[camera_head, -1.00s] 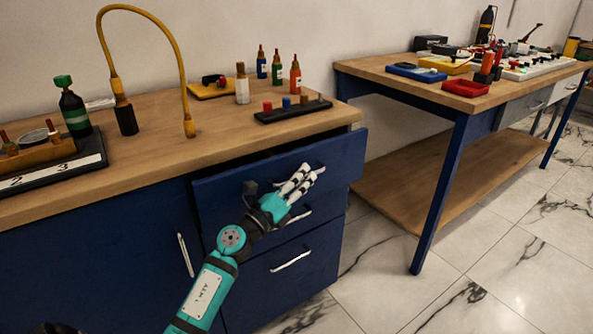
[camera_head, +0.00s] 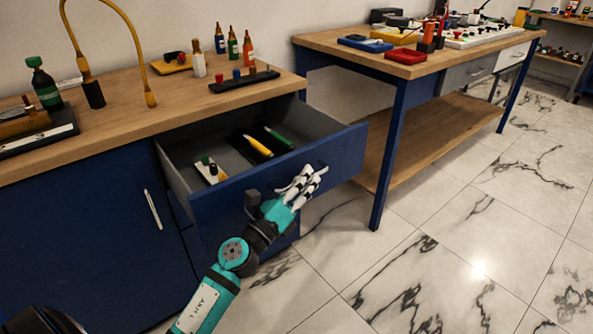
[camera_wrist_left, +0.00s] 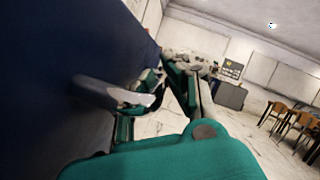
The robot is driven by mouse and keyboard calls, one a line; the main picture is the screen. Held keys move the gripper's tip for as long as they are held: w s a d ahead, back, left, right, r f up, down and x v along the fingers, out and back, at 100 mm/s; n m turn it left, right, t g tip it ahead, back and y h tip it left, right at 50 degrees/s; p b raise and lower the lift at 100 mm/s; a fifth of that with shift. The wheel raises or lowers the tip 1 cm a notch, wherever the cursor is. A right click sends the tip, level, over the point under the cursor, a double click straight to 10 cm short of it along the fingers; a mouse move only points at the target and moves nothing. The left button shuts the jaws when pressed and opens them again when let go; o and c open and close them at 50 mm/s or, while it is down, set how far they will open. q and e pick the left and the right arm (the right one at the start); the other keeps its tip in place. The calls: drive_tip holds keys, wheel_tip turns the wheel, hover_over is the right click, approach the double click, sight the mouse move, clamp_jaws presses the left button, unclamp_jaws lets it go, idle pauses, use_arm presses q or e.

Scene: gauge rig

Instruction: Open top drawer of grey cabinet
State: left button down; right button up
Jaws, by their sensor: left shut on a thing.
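The top drawer (camera_head: 285,183) of the blue cabinet (camera_head: 100,215) stands pulled well out, with a blue front and grey inner walls. My left gripper (camera_head: 303,182) is at the outer face of this drawer and is shut on its handle. In the left wrist view the handle (camera_wrist_left: 98,94) reaches from the dark blue front to my left fingers (camera_wrist_left: 155,96). The fingers hide part of the handle. A grey drawer unit (camera_head: 468,73) sits under the second table, with its drawers closed. My right gripper is not in view.
The open drawer holds a yellow-handled item (camera_head: 257,146), a green one (camera_head: 279,136) and a small white block (camera_head: 210,170). Bottles and a black tray (camera_head: 244,82) stand on the wooden top. The second table's blue leg (camera_head: 388,155) is right of the drawer. The tiled floor in front is clear.

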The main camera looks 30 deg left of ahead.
use_arm(q)
drive_tip(key=shift+s+d, duration=0.25)
drive_tip(key=shift+d, duration=0.3)
drive_tip(key=c, duration=1.6)
unclamp_jaws()
drive_tip(key=shift+c, duration=0.2)
drive_tip(key=v, duration=1.2)
drive_tip(key=shift+f, duration=0.15)
